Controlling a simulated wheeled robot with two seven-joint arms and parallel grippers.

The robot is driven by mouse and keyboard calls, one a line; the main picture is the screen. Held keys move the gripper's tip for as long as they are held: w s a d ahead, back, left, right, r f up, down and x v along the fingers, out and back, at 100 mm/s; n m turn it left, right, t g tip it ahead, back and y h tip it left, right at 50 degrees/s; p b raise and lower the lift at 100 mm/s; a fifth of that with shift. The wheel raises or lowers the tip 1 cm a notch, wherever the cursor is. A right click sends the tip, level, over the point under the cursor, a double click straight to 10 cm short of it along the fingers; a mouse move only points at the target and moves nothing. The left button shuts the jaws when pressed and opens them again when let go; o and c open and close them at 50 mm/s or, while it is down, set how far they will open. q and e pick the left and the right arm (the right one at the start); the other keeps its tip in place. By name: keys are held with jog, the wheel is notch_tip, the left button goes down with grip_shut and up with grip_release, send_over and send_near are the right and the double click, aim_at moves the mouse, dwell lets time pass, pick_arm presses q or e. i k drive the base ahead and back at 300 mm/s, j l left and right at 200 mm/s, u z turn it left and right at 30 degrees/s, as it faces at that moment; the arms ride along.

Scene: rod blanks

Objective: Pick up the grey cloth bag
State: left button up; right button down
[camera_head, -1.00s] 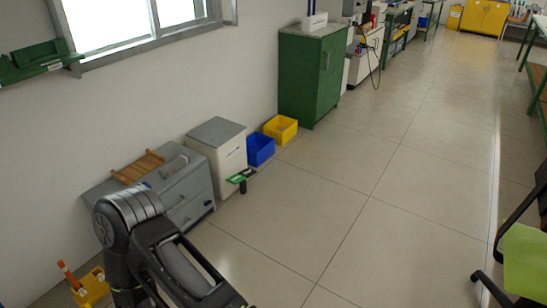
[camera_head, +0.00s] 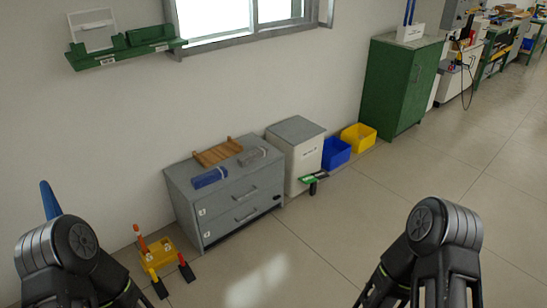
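I cannot pick out a grey cloth bag with certainty. A small grey item (camera_head: 252,157) lies on top of the grey drawer cabinet (camera_head: 235,208), beside a blue block (camera_head: 210,177) and a wooden rack (camera_head: 217,151). It is too small to tell whether it is cloth. My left arm shows at the lower left and my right arm at the lower right. Both run out of the bottom of the picture, and neither gripper's fingertips show.
A white cabinet (camera_head: 303,167), a blue bin (camera_head: 336,154), a yellow bin (camera_head: 358,137) and a green cabinet (camera_head: 396,88) line the wall. A yellow tool stand (camera_head: 158,252) is on the floor. A green wall shelf (camera_head: 125,47) hangs upper left. The floor at centre is clear.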

aim_at(253, 156)
jog(key=i+z, duration=0.25)
jog(key=z, duration=0.2)
jog(key=i+j+z, duration=0.15)
jog(key=z, duration=0.25)
jog(key=i+j+z, duration=0.2)
jog(key=i+j, duration=0.8)
jog(key=i, duration=0.15)
jog(key=i+j+z, duration=0.2)
jog(key=i+j, duration=0.85)
jog(key=j, duration=0.1)
